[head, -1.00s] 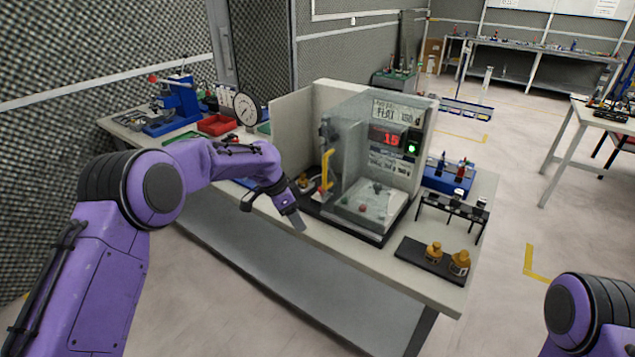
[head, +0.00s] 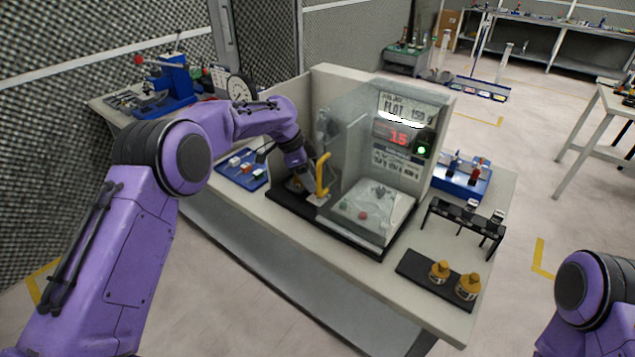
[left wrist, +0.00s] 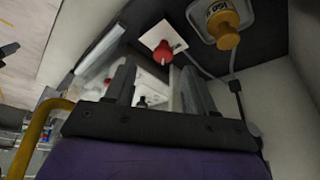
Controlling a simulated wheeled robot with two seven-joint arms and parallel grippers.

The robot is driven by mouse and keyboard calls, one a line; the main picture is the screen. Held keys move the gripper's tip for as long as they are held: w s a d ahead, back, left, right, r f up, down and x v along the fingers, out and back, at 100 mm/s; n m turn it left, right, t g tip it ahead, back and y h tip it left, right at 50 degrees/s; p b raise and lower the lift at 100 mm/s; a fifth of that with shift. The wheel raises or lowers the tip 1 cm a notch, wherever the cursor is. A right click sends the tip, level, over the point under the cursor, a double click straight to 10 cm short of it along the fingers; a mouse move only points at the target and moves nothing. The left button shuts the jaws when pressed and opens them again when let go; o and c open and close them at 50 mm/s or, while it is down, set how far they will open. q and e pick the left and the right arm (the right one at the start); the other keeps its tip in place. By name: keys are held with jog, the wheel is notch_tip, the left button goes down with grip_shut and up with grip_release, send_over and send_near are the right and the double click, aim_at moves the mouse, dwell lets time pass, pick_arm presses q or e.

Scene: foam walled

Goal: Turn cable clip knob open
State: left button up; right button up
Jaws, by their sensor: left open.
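A small red knob (left wrist: 163,52) on a square white plate (left wrist: 176,37) shows in the left wrist view. I take it to be the cable clip knob; its turn position is hard to read. My left gripper (left wrist: 158,70) is open and empty, its fingertips pointing toward the knob, which appears between and beyond them. A thin grey cable (left wrist: 202,68) runs beside it, near a brass-coloured weight (left wrist: 226,32). In the head view my left gripper (head: 306,172) is at the left side of the clear-shielded machine (head: 384,150), beside the yellow handle (head: 322,176). My right gripper is out of view.
The machine's clear shield (head: 350,165) and yellow handle stand close to the gripper's right. A blue tray (head: 240,170) lies to the left on the bench. A black rack (head: 462,222) and a black plate with brass weights (head: 432,280) stand at the right.

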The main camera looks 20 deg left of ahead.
pick_arm(q)
jog(key=x, duration=0.4)
jog(key=shift+w+a+f+p, duration=0.15)
jog(key=shift+w+f+p, duration=0.05)
jog(key=shift+w+p, duration=0.15)
jog(key=shift+s, duration=0.2)
grip_shut()
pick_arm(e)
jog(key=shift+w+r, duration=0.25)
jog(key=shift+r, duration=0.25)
